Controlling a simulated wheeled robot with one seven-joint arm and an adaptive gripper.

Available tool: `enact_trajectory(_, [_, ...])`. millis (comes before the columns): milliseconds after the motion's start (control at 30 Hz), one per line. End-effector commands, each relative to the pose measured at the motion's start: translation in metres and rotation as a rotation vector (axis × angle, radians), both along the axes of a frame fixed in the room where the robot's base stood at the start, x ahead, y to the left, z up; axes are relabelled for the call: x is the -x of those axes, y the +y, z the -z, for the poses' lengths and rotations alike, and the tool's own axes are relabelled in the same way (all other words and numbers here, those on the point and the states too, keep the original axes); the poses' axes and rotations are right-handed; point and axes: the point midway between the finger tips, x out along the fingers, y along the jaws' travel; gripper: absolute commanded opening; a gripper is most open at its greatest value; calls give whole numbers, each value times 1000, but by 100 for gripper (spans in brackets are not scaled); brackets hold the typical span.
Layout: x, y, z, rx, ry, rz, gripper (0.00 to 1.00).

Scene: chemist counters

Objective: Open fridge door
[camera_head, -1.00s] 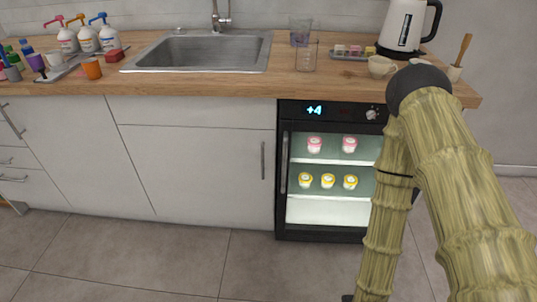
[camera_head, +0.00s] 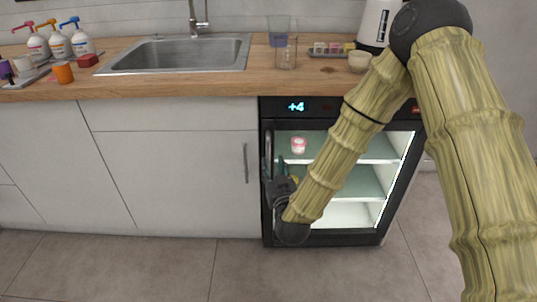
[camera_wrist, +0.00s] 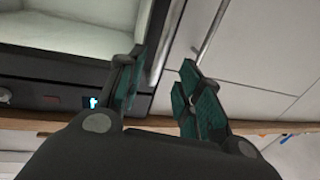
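The fridge (camera_head: 325,237) is a black under-counter unit with a lit glass front and a "+4" display. Its door looks closed. Its vertical bar handle (camera_head: 268,148) is on the left side of the door. My gripper (camera_head: 277,172) is at the handle's lower part, its fingers partly hidden by my arm. In the wrist view, my gripper (camera_wrist: 161,68) is open, with teal finger pads. The fridge handle (camera_wrist: 168,45) runs between the two fingers, with gaps visible on both sides.
A white cabinet (camera_head: 180,175) with a vertical handle (camera_head: 246,163) stands directly left of the fridge; that handle also shows near the right finger in the wrist view (camera_wrist: 211,32). A pink-lidded jar (camera_head: 298,145) is inside the fridge. The floor (camera_head: 150,268) in front is clear.

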Motion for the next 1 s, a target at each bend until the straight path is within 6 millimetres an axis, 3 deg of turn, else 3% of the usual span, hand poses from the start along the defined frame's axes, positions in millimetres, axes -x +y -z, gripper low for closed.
enact_trajectory(300, [-51,10,1,-1,-1,0,35])
enact_trajectory(500, [-70,14,1,-1,1,0,35])
enact_trajectory(933, [-77,15,1,0,2,0,35])
enact_trajectory(1000, [-77,15,1,0,2,0,23])
